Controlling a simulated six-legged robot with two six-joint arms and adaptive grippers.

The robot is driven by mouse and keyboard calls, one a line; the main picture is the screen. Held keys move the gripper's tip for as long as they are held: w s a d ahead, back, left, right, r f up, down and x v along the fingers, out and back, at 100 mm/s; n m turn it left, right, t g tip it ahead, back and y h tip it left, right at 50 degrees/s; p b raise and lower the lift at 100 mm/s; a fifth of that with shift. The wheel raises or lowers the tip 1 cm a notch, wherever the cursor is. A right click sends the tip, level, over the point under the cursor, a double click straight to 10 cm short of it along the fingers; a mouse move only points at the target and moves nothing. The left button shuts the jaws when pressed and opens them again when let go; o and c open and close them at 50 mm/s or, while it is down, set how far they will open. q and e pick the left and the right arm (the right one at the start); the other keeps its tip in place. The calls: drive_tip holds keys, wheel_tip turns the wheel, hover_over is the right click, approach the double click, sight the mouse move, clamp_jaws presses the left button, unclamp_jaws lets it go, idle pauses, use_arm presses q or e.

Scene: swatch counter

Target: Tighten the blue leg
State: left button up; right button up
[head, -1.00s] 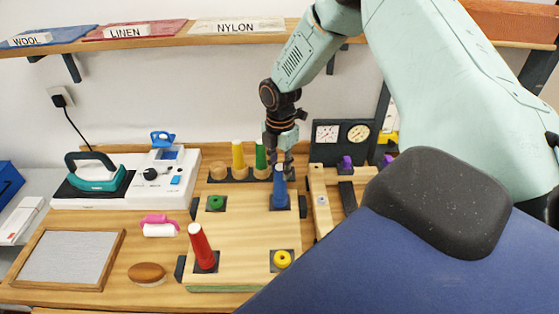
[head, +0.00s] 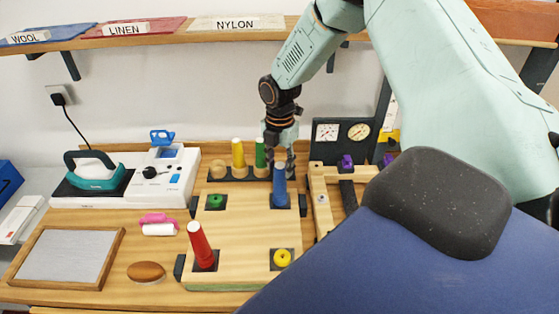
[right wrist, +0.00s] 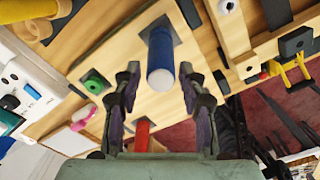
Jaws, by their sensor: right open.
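The blue leg (head: 279,184) stands upright at the far right corner of the wooden board (head: 238,235). My right gripper (head: 279,160) is above and just behind it in the head view. In the right wrist view the blue leg (right wrist: 161,62) lies between the two open fingers (right wrist: 160,88), with a gap on each side. The red leg (head: 200,246) stands tilted at the near left corner. A green ring (head: 215,201) and a yellow ring (head: 283,258) sit at the other corners. My left gripper is not in view.
A yellow leg (head: 238,158) and a green leg (head: 260,156) stand in a rack just behind the board. A wooden clamp frame (head: 323,205) stands close on the right. An iron (head: 91,170) and a brush (head: 146,272) lie left.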

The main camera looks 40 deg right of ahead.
drive_tip(key=n, duration=0.2)
drive_tip(key=n+b, duration=0.1)
drive_tip(key=n, duration=0.2)
drive_tip(key=shift+d+f+n, duration=0.1)
drive_tip(key=shift+f+n, duration=0.1)
drive_tip(key=shift+n, duration=0.1)
drive_tip(key=n+b, duration=0.1)
drive_tip(key=n, duration=0.2)
drive_tip(key=shift+w, duration=0.1)
drive_tip(key=n, duration=0.3)
drive_tip(key=shift+r+n, duration=0.1)
drive_tip(key=shift+n, duration=0.3)
drive_tip(key=shift+c, duration=0.4)
